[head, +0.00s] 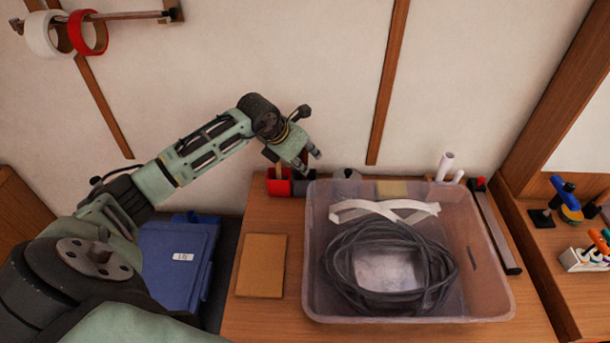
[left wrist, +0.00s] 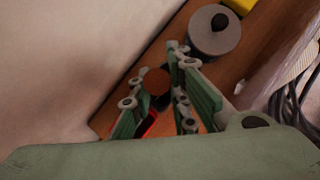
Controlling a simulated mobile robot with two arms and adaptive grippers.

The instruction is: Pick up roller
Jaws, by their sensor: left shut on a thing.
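My left gripper (head: 306,160) is at the back of the bench against the wall, above a red holder (head: 279,182) and a dark block (head: 303,182). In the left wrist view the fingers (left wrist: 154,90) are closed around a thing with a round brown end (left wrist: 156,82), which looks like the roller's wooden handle. A brown piece of it also shows left of the fingers in the head view (head: 269,154). The rest of the roller is hidden by the fingers and the holder, so I cannot tell whether it is clear of the holder. My right gripper is not in view.
A translucent bin (head: 487,285) with coiled dark line (head: 345,279) and a pale strap stands right of the gripper. A grey round lidded thing (left wrist: 214,30) is close by. A tan pad (head: 261,266) lies in front; a blue case (head: 176,262) is lower left.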

